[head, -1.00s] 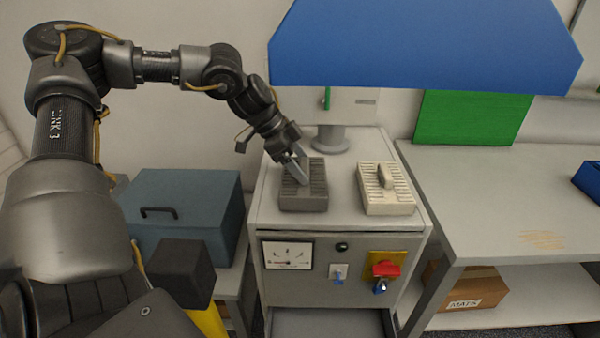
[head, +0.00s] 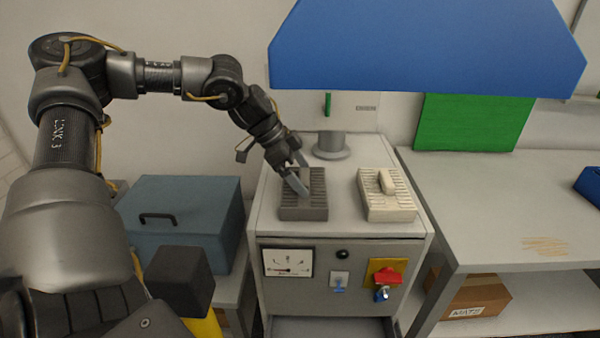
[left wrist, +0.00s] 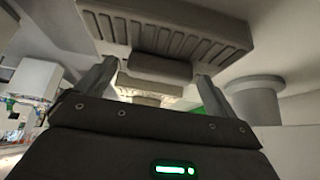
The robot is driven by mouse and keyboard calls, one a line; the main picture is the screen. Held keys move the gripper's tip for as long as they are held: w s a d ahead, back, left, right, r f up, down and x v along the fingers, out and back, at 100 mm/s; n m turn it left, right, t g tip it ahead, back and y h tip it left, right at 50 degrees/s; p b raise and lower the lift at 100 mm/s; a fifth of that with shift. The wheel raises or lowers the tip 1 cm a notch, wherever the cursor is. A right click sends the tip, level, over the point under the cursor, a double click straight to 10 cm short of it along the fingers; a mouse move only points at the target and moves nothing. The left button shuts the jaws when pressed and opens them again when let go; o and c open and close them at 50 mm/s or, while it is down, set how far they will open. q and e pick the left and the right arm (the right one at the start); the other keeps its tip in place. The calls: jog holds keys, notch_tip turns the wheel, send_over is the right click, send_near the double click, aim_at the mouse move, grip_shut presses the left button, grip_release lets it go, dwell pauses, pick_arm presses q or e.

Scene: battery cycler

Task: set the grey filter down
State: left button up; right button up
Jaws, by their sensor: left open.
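The grey filter (head: 304,208), a dark slotted block, lies flat on the left part of the cabinet's top (head: 340,228). My left gripper (head: 298,180) is just above it with its fingers apart. In the left wrist view the grey filter (left wrist: 165,32) fills the top, and its raised handle (left wrist: 158,68) sits between the open fingers (left wrist: 155,78). I cannot tell whether the fingers touch the handle. A cream filter (head: 388,203) with a similar handle lies to its right, apart from it. My right gripper is not in view.
A round grey post (head: 331,146) stands behind the filters, under a blue hood (head: 425,50). A blue-grey case (head: 185,215) is at the left. The front panel has a gauge (head: 288,263) and a red switch (head: 388,276). The bench at the right (head: 500,200) is largely clear.

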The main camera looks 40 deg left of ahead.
pick_arm(q)
jog(key=p+v, duration=0.9)
jog(key=v, duration=0.3)
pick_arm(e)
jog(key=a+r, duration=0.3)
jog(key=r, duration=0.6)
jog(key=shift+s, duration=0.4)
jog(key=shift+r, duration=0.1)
